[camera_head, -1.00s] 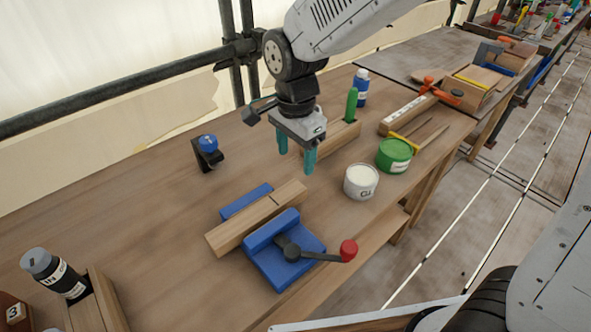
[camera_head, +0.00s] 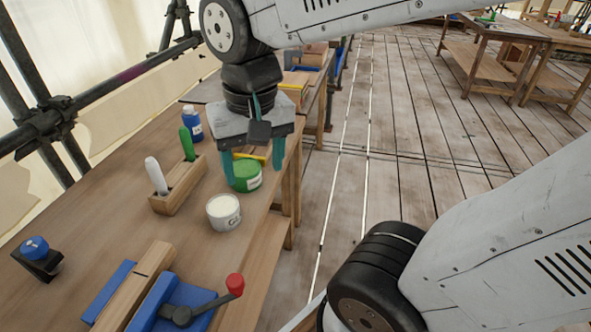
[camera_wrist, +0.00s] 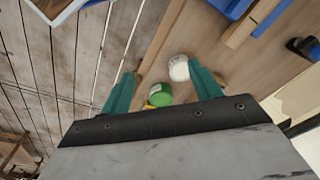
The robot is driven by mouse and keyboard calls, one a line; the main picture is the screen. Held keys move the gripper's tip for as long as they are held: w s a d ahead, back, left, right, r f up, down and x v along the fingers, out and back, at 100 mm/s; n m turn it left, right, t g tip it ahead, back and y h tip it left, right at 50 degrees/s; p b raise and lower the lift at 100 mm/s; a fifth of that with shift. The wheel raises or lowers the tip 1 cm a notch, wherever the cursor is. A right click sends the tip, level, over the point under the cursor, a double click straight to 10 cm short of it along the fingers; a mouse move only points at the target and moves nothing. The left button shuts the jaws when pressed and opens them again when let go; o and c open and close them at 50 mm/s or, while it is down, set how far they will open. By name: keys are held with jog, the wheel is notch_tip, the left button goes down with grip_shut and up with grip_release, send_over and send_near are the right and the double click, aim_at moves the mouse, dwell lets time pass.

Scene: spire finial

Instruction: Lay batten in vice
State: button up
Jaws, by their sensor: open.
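The wooden batten (camera_head: 136,288) lies between the blue jaws of the vice (camera_head: 186,298) at the lower left of the head view. The vice has a dark handle with a red knob. Part of the batten and vice is cut off by the frame's lower edge. In the wrist view the batten (camera_wrist: 252,24) shows at the top right beside blue vice parts (camera_wrist: 232,7). My gripper (camera_head: 252,172) is open and empty, with its teal fingers apart, above the bench's right edge near the green tin. It is well away from the batten.
A white tin (camera_head: 224,213) and a green tin (camera_head: 246,176) stand near the bench's front edge. A wooden holder (camera_head: 177,188) carries a green and a white-handled tool. A blue bottle (camera_head: 191,122) is behind. A blue-knobbed block (camera_head: 36,258) sits left. Open floor lies right.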

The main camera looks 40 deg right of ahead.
jog(key=s+d+n, duration=0.3)
jog(key=s, duration=0.3)
jog(key=shift+s+d, duration=0.15)
jog(key=shift+s, duration=0.05)
